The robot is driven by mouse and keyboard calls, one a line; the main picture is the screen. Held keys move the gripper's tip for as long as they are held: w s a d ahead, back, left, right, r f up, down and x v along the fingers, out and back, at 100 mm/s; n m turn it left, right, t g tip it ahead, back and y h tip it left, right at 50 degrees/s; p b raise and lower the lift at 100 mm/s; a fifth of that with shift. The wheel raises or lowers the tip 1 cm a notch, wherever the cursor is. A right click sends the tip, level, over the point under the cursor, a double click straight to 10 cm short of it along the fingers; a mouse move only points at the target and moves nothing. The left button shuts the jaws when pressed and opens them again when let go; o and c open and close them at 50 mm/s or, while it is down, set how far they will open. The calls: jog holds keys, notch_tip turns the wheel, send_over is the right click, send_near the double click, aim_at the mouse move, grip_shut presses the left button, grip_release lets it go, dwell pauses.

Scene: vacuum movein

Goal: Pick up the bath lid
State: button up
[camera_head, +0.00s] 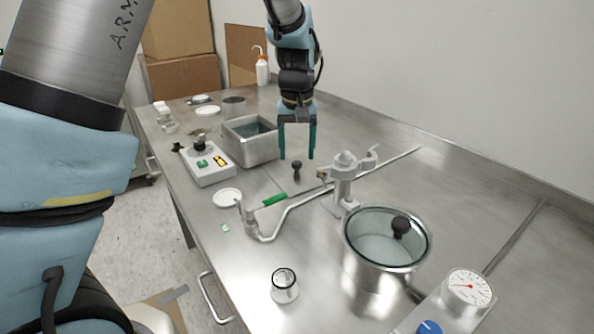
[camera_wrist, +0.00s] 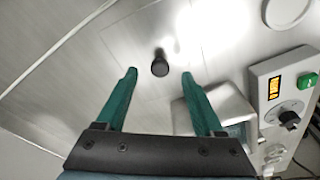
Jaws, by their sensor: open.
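The bath lid appears to be a flat steel plate with a black knob (camera_head: 297,167) lying on the steel bench. Its edges are faint against the bench. The knob also shows in the wrist view (camera_wrist: 160,66). The open rectangular steel bath (camera_head: 262,151) stands just left of it in the head view. My gripper (camera_head: 297,156) is open and empty, pointing down, with its green fingers on either side of the knob as seen. In the wrist view my gripper (camera_wrist: 160,74) has the knob roughly centred between its fingertips. I cannot tell the exact height gap.
A control box (camera_head: 209,166) with a green button stands left of the bath. A bent metal tube (camera_head: 300,204) and a clamp stand (camera_head: 345,175) are nearer and to the right. A round glass-lidded pot (camera_head: 378,272) and a gauge box (camera_head: 455,305) stand at the front right.

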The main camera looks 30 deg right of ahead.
aim_at(297, 168)
jog(key=shift+w+d+f, duration=0.1)
jog(key=shift+w+f, duration=0.05)
jog(key=shift+f, duration=1.2)
jog(key=shift+c, duration=0.3)
grip_shut()
